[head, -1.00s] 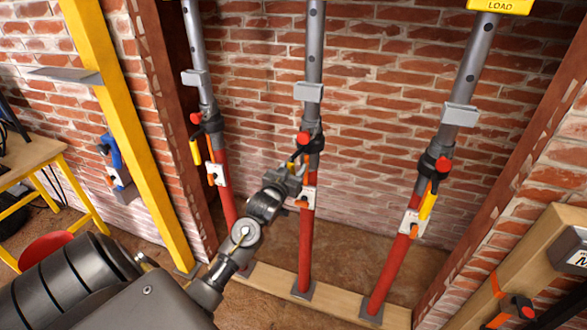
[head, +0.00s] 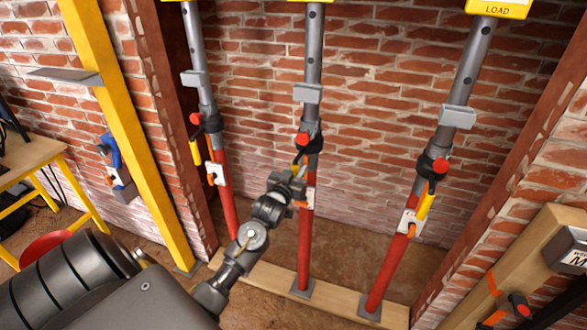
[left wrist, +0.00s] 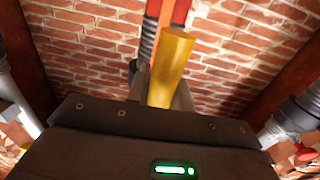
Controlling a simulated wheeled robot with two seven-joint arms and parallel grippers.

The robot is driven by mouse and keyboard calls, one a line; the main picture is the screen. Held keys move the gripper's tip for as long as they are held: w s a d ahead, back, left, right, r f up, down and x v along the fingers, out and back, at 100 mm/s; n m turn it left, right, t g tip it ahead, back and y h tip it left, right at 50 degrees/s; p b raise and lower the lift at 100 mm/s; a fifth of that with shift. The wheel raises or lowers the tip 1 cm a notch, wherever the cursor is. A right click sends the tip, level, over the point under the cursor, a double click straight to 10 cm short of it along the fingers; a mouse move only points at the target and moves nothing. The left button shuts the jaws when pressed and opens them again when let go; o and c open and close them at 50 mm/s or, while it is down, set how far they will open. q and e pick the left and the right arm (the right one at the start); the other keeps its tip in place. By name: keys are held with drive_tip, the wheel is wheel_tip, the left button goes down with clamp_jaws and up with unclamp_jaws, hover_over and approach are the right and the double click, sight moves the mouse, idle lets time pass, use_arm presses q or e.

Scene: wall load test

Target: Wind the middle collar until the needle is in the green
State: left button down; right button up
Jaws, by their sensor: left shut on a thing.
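Three steel props with red lower tubes stand in front of the brick wall, each with a dark collar and a hanging yellow handle. The middle collar (head: 310,144) has a red knob at its front and sits at the top of the middle red tube (head: 306,240). My left gripper (head: 294,180) is at the middle collar's yellow handle (head: 296,167), just below and left of the collar. In the left wrist view the yellow handle (left wrist: 173,62) stands between the fingers, which are shut on it. No needle or green band can be made out. My right gripper is not in view.
The left collar (head: 210,123) and right collar (head: 432,165) flank the middle one. A yellow LOAD box (head: 499,9) is cut off at the top. A yellow post (head: 130,130) and a wooden bench (head: 28,160) stand left; a timber with a grey box is right.

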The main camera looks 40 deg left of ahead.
use_arm(q)
drive_tip(key=shift+w+d+p, duration=0.2)
drive_tip(key=shift+d+p, duration=0.05)
drive_tip(key=shift+d, duration=0.35)
drive_tip(key=shift+w+d+p, duration=0.2)
drive_tip(key=shift+d, duration=0.35)
drive_tip(key=c, duration=1.2)
unclamp_jaws()
drive_tip(key=shift+w, duration=0.1)
drive_tip(key=shift+c, duration=0.2)
drive_tip(key=shift+a, duration=0.1)
